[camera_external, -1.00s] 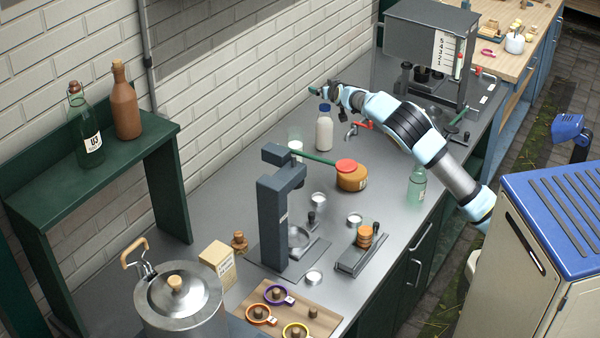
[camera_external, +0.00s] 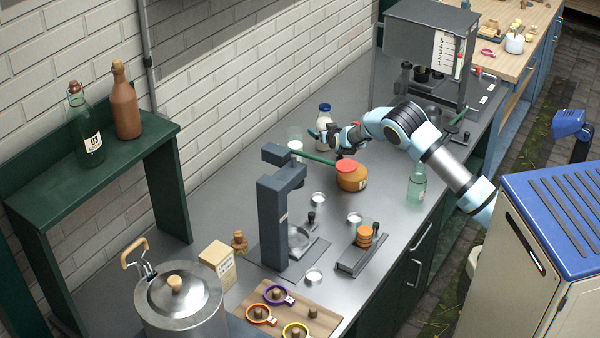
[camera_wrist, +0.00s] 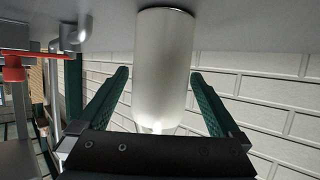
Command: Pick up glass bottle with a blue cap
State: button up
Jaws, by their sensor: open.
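The glass bottle with a blue cap (camera_external: 324,115) stands upright on the grey counter near the brick wall. Its body looks whitish, and my gripper partly covers its lower part in the external view. My gripper (camera_external: 328,141) is open at the bottle, on the side toward the room. In the wrist view the picture is upside down, and the pale bottle body (camera_wrist: 163,65) shows between the two green fingers (camera_wrist: 160,77). Small gaps show at both sides. The cap is hidden in that view, and I cannot tell how deep the bottle sits between the fingers.
A jar with a red lid (camera_external: 352,175) stands close below my gripper. A clear glass (camera_external: 295,138) is left of the bottle. A dark press with a green lever (camera_external: 280,215) stands nearer. A green bottle (camera_external: 417,187) is at the counter's front edge.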

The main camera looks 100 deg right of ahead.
aim_at(322, 127)
jog(key=shift+p+x, duration=0.3)
jog(key=shift+x, duration=1.25)
jog(key=shift+r, duration=0.1)
grip_shut()
jog(key=shift+r, duration=0.1)
